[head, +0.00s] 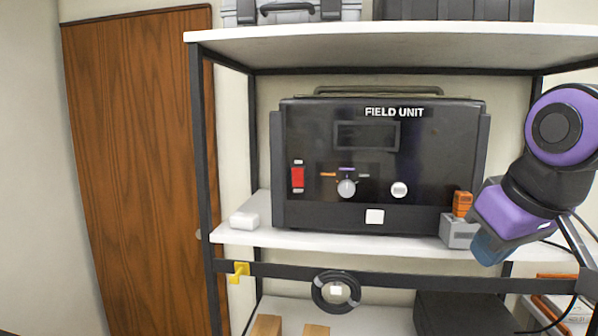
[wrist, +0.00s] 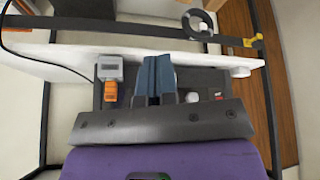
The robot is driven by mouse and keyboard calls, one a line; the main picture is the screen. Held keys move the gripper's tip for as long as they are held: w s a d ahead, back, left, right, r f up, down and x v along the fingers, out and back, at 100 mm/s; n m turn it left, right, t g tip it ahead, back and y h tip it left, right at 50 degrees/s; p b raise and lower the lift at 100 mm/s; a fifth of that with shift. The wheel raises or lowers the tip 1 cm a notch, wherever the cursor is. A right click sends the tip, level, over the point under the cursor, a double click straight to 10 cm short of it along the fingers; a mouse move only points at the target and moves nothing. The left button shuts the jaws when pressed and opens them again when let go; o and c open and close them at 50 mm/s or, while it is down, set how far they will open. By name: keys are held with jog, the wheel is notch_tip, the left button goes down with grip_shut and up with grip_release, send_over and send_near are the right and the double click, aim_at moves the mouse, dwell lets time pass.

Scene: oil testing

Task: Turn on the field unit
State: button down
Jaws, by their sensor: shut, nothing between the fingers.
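The black field unit (head: 390,150) stands upright on the middle shelf, its front panel facing me. A red rocker switch (head: 298,178) is at the panel's left. The display (head: 367,135) is dark. A silver selector knob (head: 347,188) and a round white knob (head: 399,190) sit low on the panel. My gripper (head: 487,248) is in front of the shelf, right of the unit and apart from the switch. In the wrist view its blue fingers (wrist: 155,78) are together and empty.
A grey block with an orange top (head: 458,234) stands by the unit's right corner, near my gripper. A white block (head: 244,221) is at the left of the shelf (head: 340,241). Dark shelf posts (head: 203,150) flank the unit. Space before the panel's left looks clear.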

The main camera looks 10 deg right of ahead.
aim_at(298, 171)
jog(key=w+a+r+n+y, duration=0.1)
jog(key=w+a+r+n, duration=0.4)
jog(key=w+a, duration=0.4)
jog(key=w+a+r+n+t+y, duration=0.1)
jog(key=w+a+r+n+y, duration=0.1)
jog(key=w+a+r+n, duration=0.4)
jog(key=w+a, duration=0.4)
jog(key=w, duration=0.4)
jog(key=shift+w+r+n+t, duration=0.3)
jog(key=shift+n, duration=0.1)
jog(key=x, duration=0.3)
jog(key=w+x, duration=0.1)
jog(key=x, duration=0.3)
jog(key=r+x, duration=0.1)
jog(key=x, duration=0.3)
jog(key=shift+w+d, duration=0.25)
jog(key=shift+d, duration=0.15)
jog(key=shift+w+d+r, duration=0.1)
jog(key=shift+w+d, duration=0.15)
jog(key=shift+w, duration=0.6)
